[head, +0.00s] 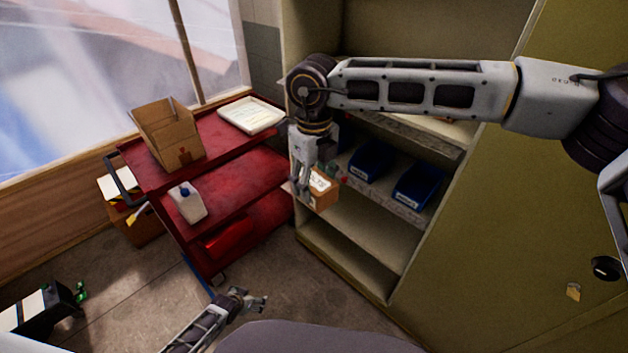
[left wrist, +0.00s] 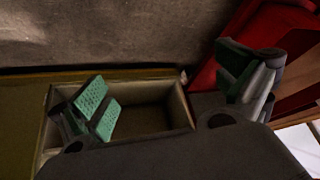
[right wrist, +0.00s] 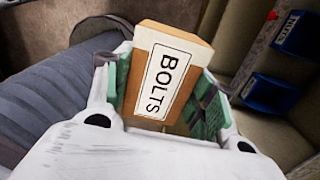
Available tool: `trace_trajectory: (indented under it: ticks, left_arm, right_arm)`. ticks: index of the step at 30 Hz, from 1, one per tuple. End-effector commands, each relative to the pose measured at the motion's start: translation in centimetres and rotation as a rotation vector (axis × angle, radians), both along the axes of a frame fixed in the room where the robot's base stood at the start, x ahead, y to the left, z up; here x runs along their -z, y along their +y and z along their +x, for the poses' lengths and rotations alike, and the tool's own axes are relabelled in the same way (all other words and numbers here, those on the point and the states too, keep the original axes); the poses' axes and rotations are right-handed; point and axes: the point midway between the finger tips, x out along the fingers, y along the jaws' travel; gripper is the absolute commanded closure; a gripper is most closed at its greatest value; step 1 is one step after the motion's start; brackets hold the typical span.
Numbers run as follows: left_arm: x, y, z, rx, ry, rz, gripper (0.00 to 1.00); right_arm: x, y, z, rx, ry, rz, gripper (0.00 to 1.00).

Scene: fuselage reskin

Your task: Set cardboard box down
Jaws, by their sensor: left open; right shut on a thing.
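A small brown cardboard box (head: 323,192) with a white label is held by my right gripper (head: 304,188), in front of the shelf unit. In the right wrist view the label reads BOLTS on the cardboard box (right wrist: 168,78), and the green-padded fingers of my right gripper are shut on its two sides. The box hangs in the air at about the height of the middle shelf; its lower end is hidden in the right wrist view. My left gripper (head: 248,302) is open and empty, low over the floor. Its spread fingers also show in the left wrist view (left wrist: 165,92).
The shelf unit (head: 345,265) holds blue bins (head: 415,187) on a shelf; its lower shelves have bare room. A red cart (head: 225,140) at the left carries an open cardboard carton (head: 170,135), a white tray (head: 250,115) and a white bottle (head: 187,203).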

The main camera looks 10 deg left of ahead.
Motion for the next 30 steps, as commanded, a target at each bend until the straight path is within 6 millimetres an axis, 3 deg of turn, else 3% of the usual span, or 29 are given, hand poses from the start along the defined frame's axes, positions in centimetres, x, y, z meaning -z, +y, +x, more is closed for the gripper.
trace_trajectory:
  ticks: [6,15,30]
  left_arm:
    - [4.7,0.5,-5.5,-0.011,0.076,0.023,0.00]
    - [9.9,0.7,-13.5,-0.014,0.174,0.049,0.00]
    - [16.0,-0.9,-28.1,0.008,0.342,0.071,0.00]
  right_arm:
    - [-0.1,0.0,0.0,0.000,-0.001,0.002,0.84]
    - [-0.1,0.0,0.0,0.000,-0.001,0.002,0.84]
    - [-0.1,0.0,0.0,0.000,-0.001,0.001,0.84]
